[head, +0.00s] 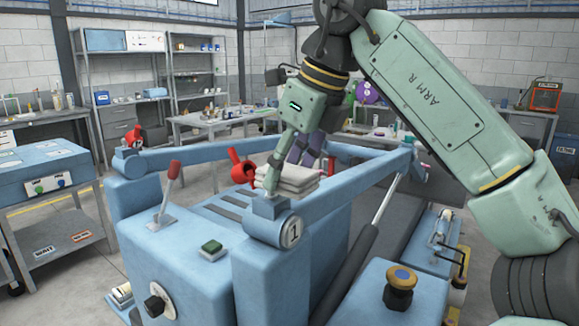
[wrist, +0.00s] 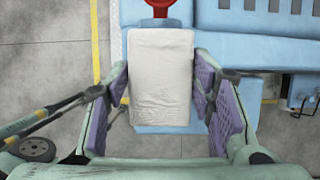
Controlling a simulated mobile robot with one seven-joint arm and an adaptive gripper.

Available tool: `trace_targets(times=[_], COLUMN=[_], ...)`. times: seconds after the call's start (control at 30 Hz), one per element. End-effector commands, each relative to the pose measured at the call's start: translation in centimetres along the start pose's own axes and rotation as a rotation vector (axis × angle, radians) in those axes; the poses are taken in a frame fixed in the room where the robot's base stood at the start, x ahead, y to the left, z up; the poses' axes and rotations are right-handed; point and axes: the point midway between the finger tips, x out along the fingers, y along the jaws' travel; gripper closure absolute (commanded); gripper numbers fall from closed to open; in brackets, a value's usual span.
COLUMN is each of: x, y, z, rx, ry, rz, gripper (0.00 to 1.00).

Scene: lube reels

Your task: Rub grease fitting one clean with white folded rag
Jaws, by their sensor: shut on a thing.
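The white folded rag (head: 292,182) is a thick, layered pad above the blue machine's near pivot. In the wrist view the rag (wrist: 160,72) lies lengthwise between my gripper's purple pads (wrist: 163,88). My gripper (head: 289,167) points down and is shut on the rag, with its fingers on either side. The pivot boss marked "1" (head: 291,232) is just below and in front of the rag in the head view. A small fitting (head: 269,203) seems to stand on top of this boss, too small to make out clearly. The rag hides what is directly beneath it.
A red part (head: 241,166) stands just behind the rag. A red-handled lever (head: 170,180), a green button (head: 211,248) and a brass-coloured knob (head: 401,283) rise from the machine. Blue arms (head: 205,155) run across it. A blue case (head: 45,170) sits on a cart at left.

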Motion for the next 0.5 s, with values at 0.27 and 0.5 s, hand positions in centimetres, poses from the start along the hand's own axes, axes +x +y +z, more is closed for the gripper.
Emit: trace_targets(times=[0.27,0.5], x=[-1.3,-3.5], y=[0.0,0.0], z=[0.6,1.5], rx=[0.002,0.000], ry=[0.002,0.001], rz=[-0.001,-0.001], gripper=[0.73,0.73])
